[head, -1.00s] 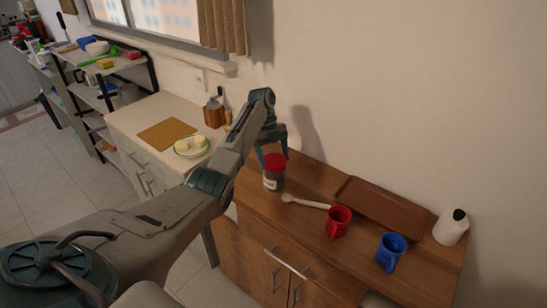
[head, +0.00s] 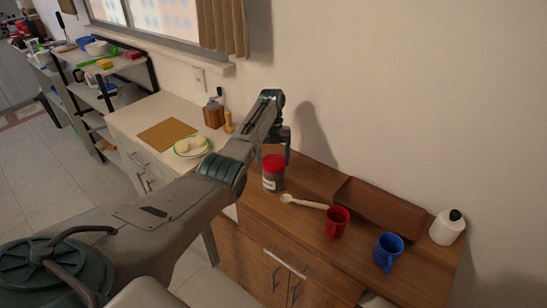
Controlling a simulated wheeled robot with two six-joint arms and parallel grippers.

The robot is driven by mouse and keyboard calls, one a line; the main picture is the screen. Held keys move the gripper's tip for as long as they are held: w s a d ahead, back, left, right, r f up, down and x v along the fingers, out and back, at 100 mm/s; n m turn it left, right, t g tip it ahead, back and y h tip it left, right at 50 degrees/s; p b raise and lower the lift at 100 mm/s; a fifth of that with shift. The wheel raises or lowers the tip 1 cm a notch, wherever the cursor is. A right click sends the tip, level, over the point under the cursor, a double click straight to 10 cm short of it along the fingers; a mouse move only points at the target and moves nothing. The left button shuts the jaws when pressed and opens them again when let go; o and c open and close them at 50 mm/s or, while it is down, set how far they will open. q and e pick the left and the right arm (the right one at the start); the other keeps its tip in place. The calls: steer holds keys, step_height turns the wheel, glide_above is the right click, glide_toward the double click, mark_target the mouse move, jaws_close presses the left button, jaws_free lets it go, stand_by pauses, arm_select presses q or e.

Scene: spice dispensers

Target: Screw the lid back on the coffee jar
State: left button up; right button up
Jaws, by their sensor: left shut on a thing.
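The coffee jar (head: 272,182) stands upright on the left part of the brown wooden cabinet top. It has a dark body with a pale label. The red lid (head: 273,163) sits on top of the jar; I cannot tell how tightly it is seated. My left gripper (head: 275,155) reaches down over the jar from above, with its fingers at the lid. It is shut on the red lid, though the finger contact is partly hidden by my arm. My right gripper is not in view.
The wall is close behind.

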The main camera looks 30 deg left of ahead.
arm_select(q)
steer(key=shift+m+g+y, duration=0.4)
steer(key=shift+m, duration=0.7)
steer(key=o, duration=0.8)
steer(key=shift+o, duration=0.2)
